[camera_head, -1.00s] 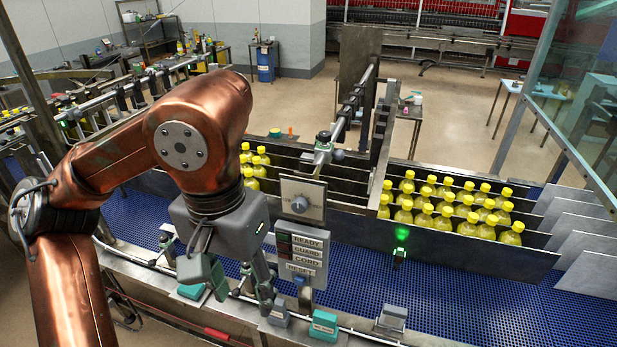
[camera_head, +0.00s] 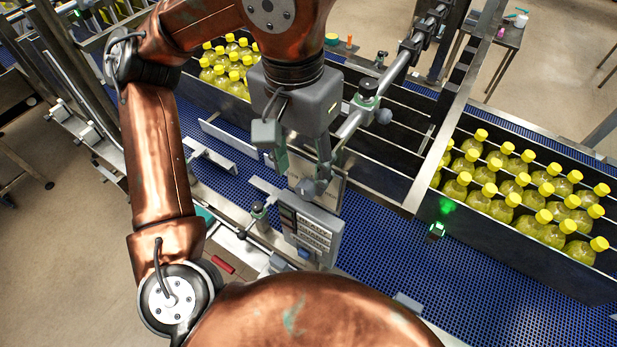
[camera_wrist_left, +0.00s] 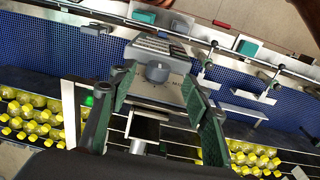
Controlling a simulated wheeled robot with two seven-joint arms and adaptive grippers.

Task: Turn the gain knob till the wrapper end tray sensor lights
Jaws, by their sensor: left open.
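The grey gain knob (camera_head: 309,188) sits on a pale plate (camera_head: 328,190) above a panel of labelled buttons (camera_head: 312,232). My left gripper (camera_head: 298,168) is open, its fingers pointing down at the knob in the head view. In the left wrist view the knob (camera_wrist_left: 157,72) shows between the two open fingertips (camera_wrist_left: 157,78); I cannot tell whether they touch it. A small sensor (camera_head: 437,231) beside the bottle lane glows green; its glow also shows in the left wrist view (camera_wrist_left: 89,101). I cannot read a label on it. My right gripper is out of view.
Yellow-capped bottles (camera_head: 520,195) stand in the divided lanes at right, and more bottles (camera_head: 228,65) stand behind my left arm. A metal rail with a clamp (camera_head: 368,88) runs close to the gripper. The blue belt (camera_head: 380,250) is bare in front.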

